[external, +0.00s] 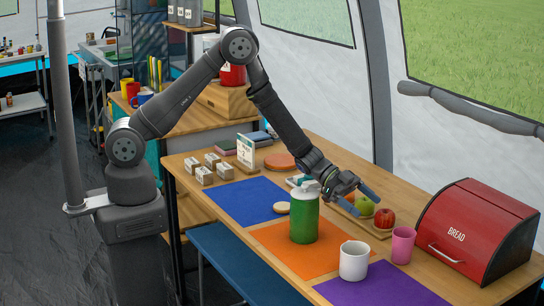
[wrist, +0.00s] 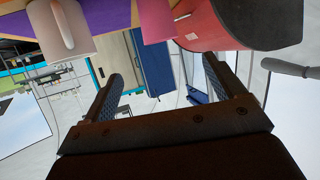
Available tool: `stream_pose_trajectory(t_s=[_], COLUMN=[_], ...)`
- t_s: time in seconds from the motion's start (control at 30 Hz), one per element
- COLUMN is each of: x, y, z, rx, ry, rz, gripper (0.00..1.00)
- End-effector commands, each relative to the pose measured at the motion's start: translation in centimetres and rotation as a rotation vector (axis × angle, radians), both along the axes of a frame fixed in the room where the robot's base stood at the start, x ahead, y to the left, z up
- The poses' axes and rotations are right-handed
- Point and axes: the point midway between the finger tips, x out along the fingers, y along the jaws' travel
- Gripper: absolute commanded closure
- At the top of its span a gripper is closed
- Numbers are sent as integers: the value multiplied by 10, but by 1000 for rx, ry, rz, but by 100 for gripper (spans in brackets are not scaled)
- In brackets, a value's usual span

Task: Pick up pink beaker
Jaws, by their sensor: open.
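The pink beaker (external: 402,245) stands upright on the wooden table, between the white mug and the red bread box. It also shows at the top of the wrist view (wrist: 157,22), which looks upside down. My gripper (external: 361,202) is open and empty, with its fingers apart. It is above the table, to the upper left of the beaker in the external view and apart from it. In the wrist view the open fingers (wrist: 161,82) have nothing between them that they touch.
The white mug (external: 354,261) stands left of the beaker, and the red bread box (external: 478,232) right of it. A green jar (external: 304,218) stands left of my gripper. A red apple (external: 384,218) and a green apple (external: 364,206) sit close below the fingers. The purple mat (external: 385,287) is largely bare.

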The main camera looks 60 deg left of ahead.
Motion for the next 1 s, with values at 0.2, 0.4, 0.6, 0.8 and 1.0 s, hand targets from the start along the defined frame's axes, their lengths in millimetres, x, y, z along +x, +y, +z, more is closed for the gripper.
stream_pose_trajectory(t_s=[0.2,0.4,0.6,0.8,1.0], x=[13,24,30,36,44], y=[-44,-79,-93,-112,-135], z=[-19,-34,-40,-47,-56], rx=[0,0,0,1,1], ry=[-1,-1,-1,-2,-2], rz=[-6,-6,-4,-5,-4], gripper=[13,13,13,13,13])
